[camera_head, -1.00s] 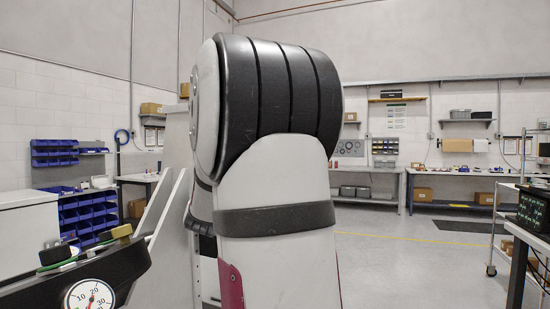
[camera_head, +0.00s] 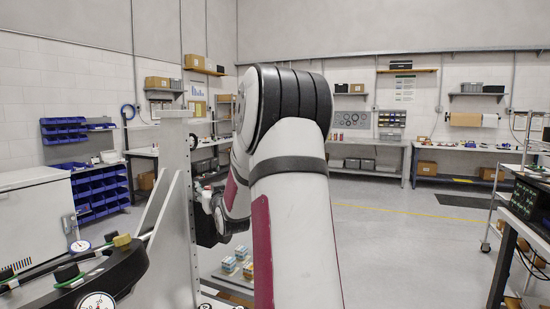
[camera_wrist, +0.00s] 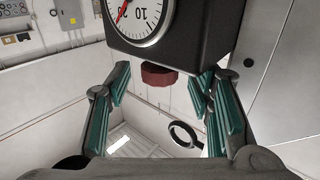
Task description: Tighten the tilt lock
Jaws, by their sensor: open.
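A dark red knob (camera_wrist: 158,75) shows in the wrist view, just below a black box-shaped housing with a round white dial gauge (camera_wrist: 140,15). No label shows whether this knob is the tilt lock. My gripper (camera_wrist: 164,88) is open, with its teal-padded fingers on either side of the knob in the picture. No contact with the knob is visible, and the depth between them is hard to judge. In the head view my arm covers the middle, and the gripper's fingers and the red knob cannot be made out.
A black curved fixture (camera_head: 95,275) with a yellow block (camera_head: 122,240) and a dial gauge (camera_head: 97,301) stands at lower left. A pale upright panel (camera_head: 176,190) stands beside my arm. A dark ring (camera_wrist: 184,134) shows below the knob.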

